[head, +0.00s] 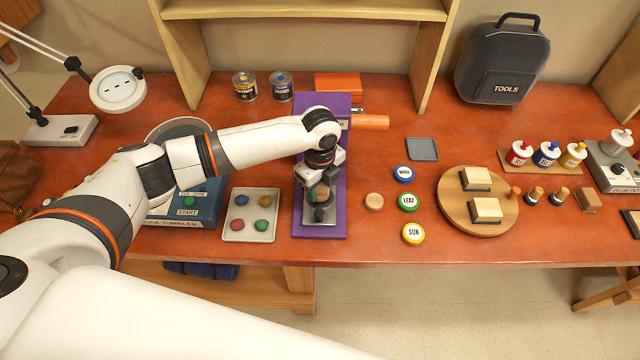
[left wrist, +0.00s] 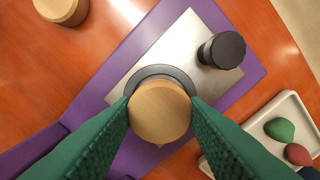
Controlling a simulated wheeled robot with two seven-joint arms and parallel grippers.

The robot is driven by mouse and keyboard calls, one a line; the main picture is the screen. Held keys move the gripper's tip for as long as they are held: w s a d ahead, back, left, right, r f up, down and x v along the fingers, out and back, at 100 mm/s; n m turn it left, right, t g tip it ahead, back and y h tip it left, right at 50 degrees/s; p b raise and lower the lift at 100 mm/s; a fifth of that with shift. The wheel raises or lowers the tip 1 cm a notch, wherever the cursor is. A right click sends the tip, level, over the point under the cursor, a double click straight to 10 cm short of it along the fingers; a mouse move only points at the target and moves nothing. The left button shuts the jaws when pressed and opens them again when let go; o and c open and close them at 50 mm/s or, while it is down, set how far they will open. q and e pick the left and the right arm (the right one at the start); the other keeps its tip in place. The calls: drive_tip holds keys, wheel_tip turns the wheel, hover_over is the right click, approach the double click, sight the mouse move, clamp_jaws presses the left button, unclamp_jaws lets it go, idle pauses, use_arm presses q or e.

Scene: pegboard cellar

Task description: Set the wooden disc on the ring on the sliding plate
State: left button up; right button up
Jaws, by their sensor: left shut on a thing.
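My left gripper (head: 320,198) is shut on a wooden disc (left wrist: 159,112), its green fingers at either side of it. The disc is over a dark grey ring (left wrist: 160,72) on the metal sliding plate (left wrist: 184,38). The ring shows around the disc's far side; I cannot tell whether the disc touches it. The plate lies on a purple base (head: 340,222) and carries a black knob (left wrist: 222,50). In the head view the gripper hides most of the disc and ring. My right gripper is not in view.
Another wooden disc (head: 374,201) lies right of the base, near blue, green (head: 408,202) and yellow labelled discs. A white tray (head: 250,236) with coloured pieces stands to the left. A round wooden board (head: 452,205) with two blocks is further right.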

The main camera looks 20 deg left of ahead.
use_arm(q)
drive_tip(key=shift+p, duration=0.35)
idle(0.7)
drive_tip(key=shift+f, duration=0.4)
idle(0.9)
drive_tip(key=shift+p, duration=0.55)
drive_tip(key=o, duration=1.4)
